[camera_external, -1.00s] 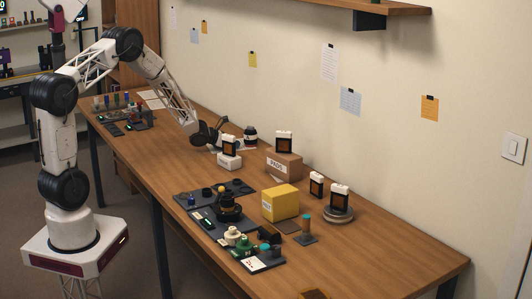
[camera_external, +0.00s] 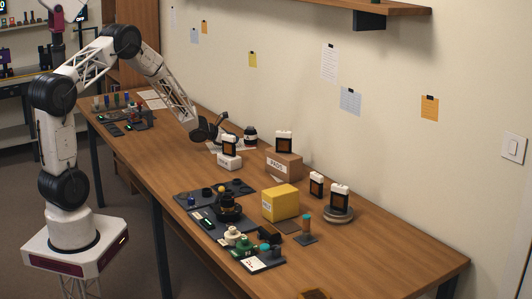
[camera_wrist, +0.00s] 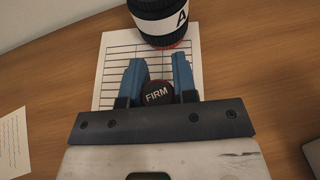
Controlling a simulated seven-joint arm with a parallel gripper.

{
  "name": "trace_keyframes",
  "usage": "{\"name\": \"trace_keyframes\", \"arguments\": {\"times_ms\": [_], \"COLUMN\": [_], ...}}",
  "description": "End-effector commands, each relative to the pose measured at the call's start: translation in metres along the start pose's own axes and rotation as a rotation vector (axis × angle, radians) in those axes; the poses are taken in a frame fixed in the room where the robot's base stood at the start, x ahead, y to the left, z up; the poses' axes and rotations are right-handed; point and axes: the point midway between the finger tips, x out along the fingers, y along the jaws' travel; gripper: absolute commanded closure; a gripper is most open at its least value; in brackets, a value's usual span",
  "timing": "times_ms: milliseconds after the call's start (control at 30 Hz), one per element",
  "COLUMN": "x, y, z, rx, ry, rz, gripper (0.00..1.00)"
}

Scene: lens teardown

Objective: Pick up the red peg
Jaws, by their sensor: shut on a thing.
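My gripper (camera_wrist: 158,66) has its two blue fingers on either side of a dark reddish round piece marked FIRM (camera_wrist: 157,93), shut on it. I see this piece from above, so its length is hidden, and I cannot tell whether it is the red peg. It is over a lined white sheet (camera_wrist: 112,62). In the external view my gripper (camera_external: 213,130) is over the middle-back of the table, and the held piece cannot be made out.
A black lens with a white band marked A (camera_wrist: 163,20) stands just beyond the fingertips; it also shows in the external view (camera_external: 250,134). A white box (camera_external: 229,162), a cardboard box (camera_external: 284,165) and a yellow box (camera_external: 281,204) stand nearer the front right.

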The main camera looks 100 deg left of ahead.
Motion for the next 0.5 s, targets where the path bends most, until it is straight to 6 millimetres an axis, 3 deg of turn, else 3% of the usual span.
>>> {"name": "trace_keyframes", "arguments": {"times_ms": [100, 500], "x": [-0.007, -0.056], "y": [0.001, -0.023], "z": [0.019, 0.001], "rx": [0.002, 0.001], "ry": [-0.004, -0.001], "rz": [0.002, 0.001], "gripper": [0.96, 0.96]}}
